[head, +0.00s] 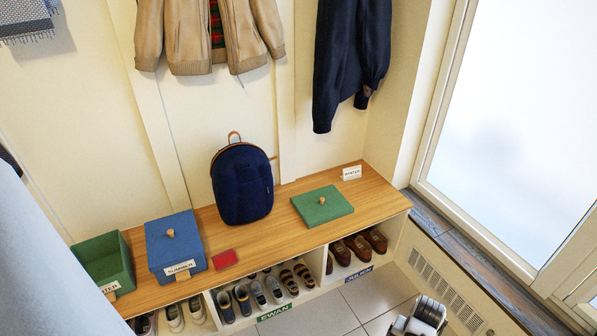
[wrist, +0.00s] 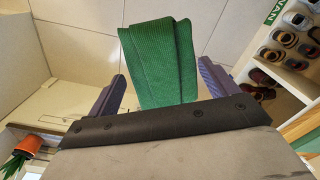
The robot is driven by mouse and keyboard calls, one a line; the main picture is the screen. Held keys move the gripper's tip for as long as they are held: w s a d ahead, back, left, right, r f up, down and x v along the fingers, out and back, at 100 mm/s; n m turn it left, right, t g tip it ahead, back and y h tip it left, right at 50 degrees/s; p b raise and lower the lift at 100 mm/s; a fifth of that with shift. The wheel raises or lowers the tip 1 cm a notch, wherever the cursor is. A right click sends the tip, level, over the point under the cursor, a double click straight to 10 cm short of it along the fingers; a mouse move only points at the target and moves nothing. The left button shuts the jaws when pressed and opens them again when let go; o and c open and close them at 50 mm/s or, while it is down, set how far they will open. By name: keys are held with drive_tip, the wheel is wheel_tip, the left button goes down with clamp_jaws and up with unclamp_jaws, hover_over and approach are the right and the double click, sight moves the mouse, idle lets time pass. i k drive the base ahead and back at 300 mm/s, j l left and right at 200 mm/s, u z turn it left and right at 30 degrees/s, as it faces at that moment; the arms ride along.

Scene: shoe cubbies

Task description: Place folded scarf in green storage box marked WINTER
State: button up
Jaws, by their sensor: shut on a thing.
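The folded scarf (wrist: 160,65) is green and ribbed and shows in the wrist view, between the two purple fingers of my gripper (wrist: 162,85), which is shut on it. It hangs over the tiled floor. The green storage box (head: 122,262) stands open and upright at the left end of the wooden bench in the head view; its label is partly cut off and ends in "ER". Its inside looks empty from here. A green lid (head: 335,208) with a wooden knob lies on the right part of the bench. The scarf is not visible in the head view.
A blue lidded box (head: 178,240) marked SUMMER stands right beside the green box. A red item (head: 225,259), a navy backpack (head: 242,185) and a small white card (head: 351,172) are on the bench (head: 285,240). Shoes fill the cubbies below. Coats hang above.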

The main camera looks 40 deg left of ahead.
sight(108, 275)
drive_tip(key=u, duration=1.15)
